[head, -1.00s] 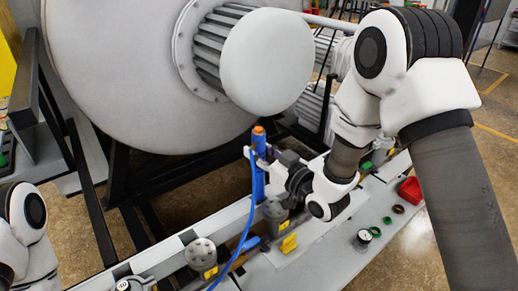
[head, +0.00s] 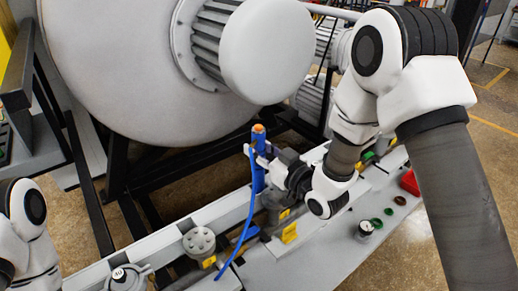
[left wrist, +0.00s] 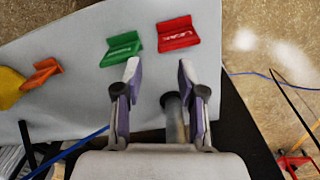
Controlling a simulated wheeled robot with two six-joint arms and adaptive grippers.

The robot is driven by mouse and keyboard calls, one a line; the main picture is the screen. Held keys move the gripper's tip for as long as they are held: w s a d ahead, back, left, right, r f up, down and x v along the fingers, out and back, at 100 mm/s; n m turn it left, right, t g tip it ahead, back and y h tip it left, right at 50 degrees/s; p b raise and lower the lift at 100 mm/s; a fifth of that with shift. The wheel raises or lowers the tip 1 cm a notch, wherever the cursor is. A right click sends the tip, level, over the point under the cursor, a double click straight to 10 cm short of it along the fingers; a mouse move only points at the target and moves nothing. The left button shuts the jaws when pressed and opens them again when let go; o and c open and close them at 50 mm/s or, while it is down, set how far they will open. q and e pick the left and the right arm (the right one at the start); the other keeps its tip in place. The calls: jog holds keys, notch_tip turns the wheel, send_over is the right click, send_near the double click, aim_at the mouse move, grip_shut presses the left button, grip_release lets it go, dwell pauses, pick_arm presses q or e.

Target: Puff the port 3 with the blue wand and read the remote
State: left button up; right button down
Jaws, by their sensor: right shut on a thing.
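The blue wand (head: 258,176) with an orange top stands roughly upright above the long rail. My right gripper (head: 262,160) is shut on it from the right. A blue hose (head: 246,210) hangs from its upper part. Grey round port fittings with yellow tags line the rail: one (head: 199,241) left of the wand, one (head: 272,203) close below it, partly hidden. I cannot read their numbers or tell whether the wand touches one. I cannot identify the remote.
The big grey furnace vessel (head: 130,80) fills the back. Orange (left wrist: 41,73) and yellow tags (left wrist: 10,88) lie left in the left wrist view.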

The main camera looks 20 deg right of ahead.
jog(key=c, duration=0.7)
grip_release()
jog(key=v, duration=0.7)
jog(key=shift+s+d, duration=0.2)
jog(key=shift+s, duration=0.05)
jog(key=shift+a, duration=0.1)
